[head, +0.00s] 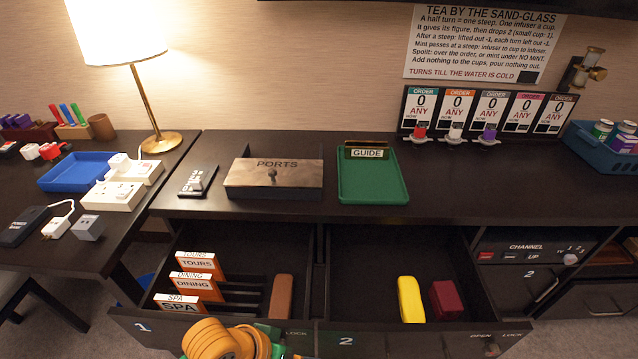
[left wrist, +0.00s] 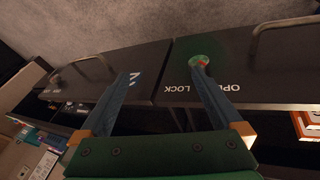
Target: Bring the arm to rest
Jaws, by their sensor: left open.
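My left arm (head: 222,341), orange and green, comes in at the bottom of the head view, in front of the open drawer 1 (head: 143,328). Its fingertips cannot be made out there. In the left wrist view my left gripper (left wrist: 165,68) is open, with nothing between its two blue-grey fingers. The right-hand fingertip overlaps a round green and red knob (left wrist: 201,61) beside the OPEN/LOCK lettering; I cannot tell whether they touch. My right gripper is not in view.
Drawer 1 holds card dividers (head: 197,263) and a brown item (head: 281,297). Open drawer 2 (head: 400,338) holds a yellow item (head: 410,299) and a dark red one (head: 446,299). The counter above carries the PORTS box (head: 274,180) and green tray (head: 373,186).

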